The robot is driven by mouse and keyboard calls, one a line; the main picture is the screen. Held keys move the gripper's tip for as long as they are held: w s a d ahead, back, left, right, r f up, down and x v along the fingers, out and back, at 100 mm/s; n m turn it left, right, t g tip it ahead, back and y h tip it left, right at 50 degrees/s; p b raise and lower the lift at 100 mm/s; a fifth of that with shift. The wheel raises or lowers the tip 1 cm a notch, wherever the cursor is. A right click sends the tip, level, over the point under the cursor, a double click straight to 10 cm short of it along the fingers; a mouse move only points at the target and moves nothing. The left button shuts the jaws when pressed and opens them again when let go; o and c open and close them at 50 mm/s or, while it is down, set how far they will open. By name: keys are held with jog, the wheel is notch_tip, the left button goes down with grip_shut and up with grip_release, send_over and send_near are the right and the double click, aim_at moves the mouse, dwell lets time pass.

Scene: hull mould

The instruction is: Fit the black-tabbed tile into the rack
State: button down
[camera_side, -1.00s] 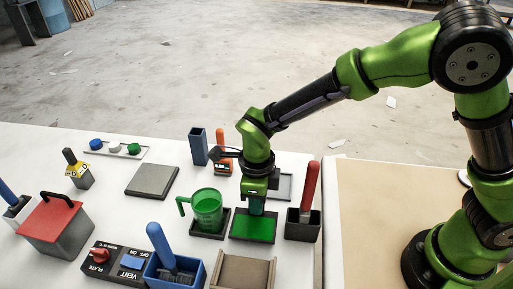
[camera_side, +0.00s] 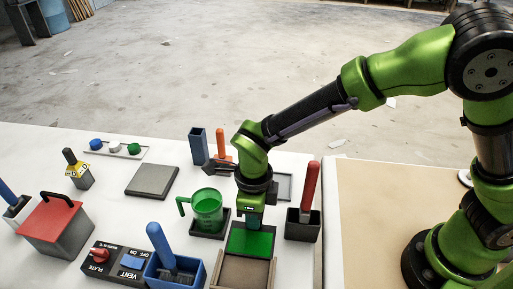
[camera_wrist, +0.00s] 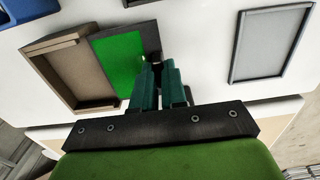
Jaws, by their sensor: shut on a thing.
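The tile (camera_side: 250,241) has a green face with a dark border. My gripper (camera_side: 250,222) is shut on the tile's tab at its far edge. In the wrist view, the teal fingertips (camera_wrist: 157,70) close on the dark tab beside the green face (camera_wrist: 120,60). The brown rack (camera_side: 216,272) is an open, walled frame at the front edge of the picture; it also shows in the wrist view (camera_wrist: 75,82). The tile's near edge meets or overhangs the rack's open end. Whether it touches the rack I cannot tell. The tab is mostly hidden by the fingers.
A green mug (camera_side: 207,206) stands close left of the tile. A dark holder with a red handle (camera_side: 304,224) stands close right. A blue bin (camera_side: 174,272) is left of the rack. A grey frame (camera_wrist: 272,45) lies apart from the tile in the wrist view.

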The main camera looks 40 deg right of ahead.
aim_at(249, 252)
jog(key=shift+s+a, duration=2.3)
jog(key=shift+s, duration=0.05)
dwell(5.7)
